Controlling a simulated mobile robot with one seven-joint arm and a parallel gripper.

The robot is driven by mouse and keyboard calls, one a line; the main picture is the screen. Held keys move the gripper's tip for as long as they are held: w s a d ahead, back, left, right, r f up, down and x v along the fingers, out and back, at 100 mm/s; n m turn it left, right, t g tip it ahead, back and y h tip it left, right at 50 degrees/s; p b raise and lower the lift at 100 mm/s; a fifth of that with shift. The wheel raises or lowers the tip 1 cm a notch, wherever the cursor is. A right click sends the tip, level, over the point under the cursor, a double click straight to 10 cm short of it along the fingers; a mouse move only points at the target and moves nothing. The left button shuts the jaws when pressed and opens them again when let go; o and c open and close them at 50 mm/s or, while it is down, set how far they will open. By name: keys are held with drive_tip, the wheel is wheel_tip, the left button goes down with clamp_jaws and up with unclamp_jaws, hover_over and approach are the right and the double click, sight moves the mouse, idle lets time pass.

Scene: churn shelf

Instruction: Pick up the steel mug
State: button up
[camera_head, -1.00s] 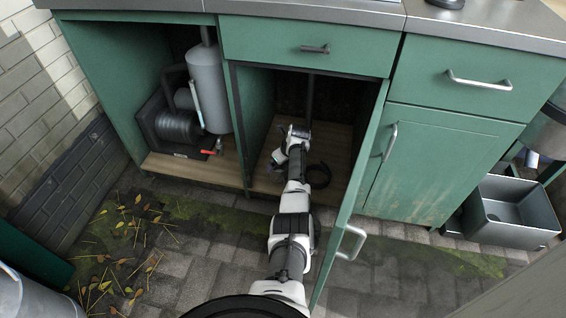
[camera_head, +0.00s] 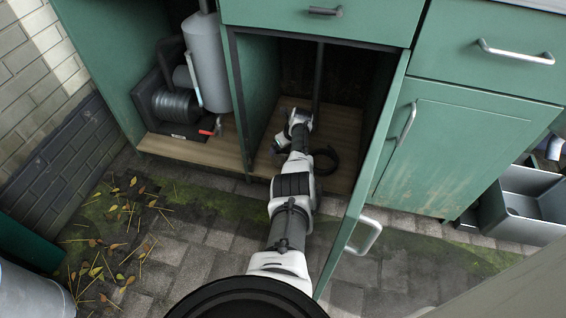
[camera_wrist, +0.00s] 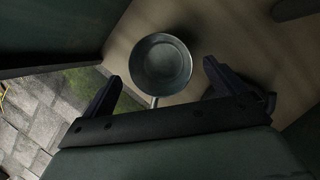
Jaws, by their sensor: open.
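The steel mug (camera_wrist: 161,60) is a round grey metal vessel, seen from above in the wrist view. It stands on the wooden cabinet floor, with its thin handle pointing down the picture toward my gripper. My gripper (camera_wrist: 164,86) is open, one dark finger left of the mug and one right of it. The fingertips sit about level with the mug's near side in the picture; I cannot tell the height gap. In the head view my arm reaches into the open middle cabinet, and I cannot make out the mug there.
A black coiled hose (camera_head: 325,161) lies on the cabinet floor (camera_head: 343,124), right of my arm. The open green door (camera_head: 368,170) stands close on the right. A divider (camera_head: 238,100) bounds the left side, with a grey tank (camera_head: 208,62) beyond. A dark upright pipe (camera_head: 318,80) stands behind.

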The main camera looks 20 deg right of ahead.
sight(283, 152)
drive_tip(key=shift+w+f+b, duration=0.15)
drive_tip(key=shift+f+b, duration=0.85)
drive_tip(key=shift+f, duration=0.1)
drive_tip(key=shift+w+f+b, duration=0.15)
drive_tip(key=shift+f+b, duration=0.85)
drive_tip(key=shift+f, duration=0.05)
drive_tip(key=b+x, duration=0.1)
drive_tip(key=b, duration=0.1)
drive_tip(key=shift+w+a+f+b, duration=0.15)
drive_tip(key=shift+w+f+b, duration=0.05)
drive_tip(key=shift+f+b, duration=0.1)
drive_tip(key=shift+r, duration=0.1)
drive_tip(key=c, duration=1.2)
drive_tip(key=shift+o, duration=0.2)
drive_tip(key=shift+r, duration=0.1)
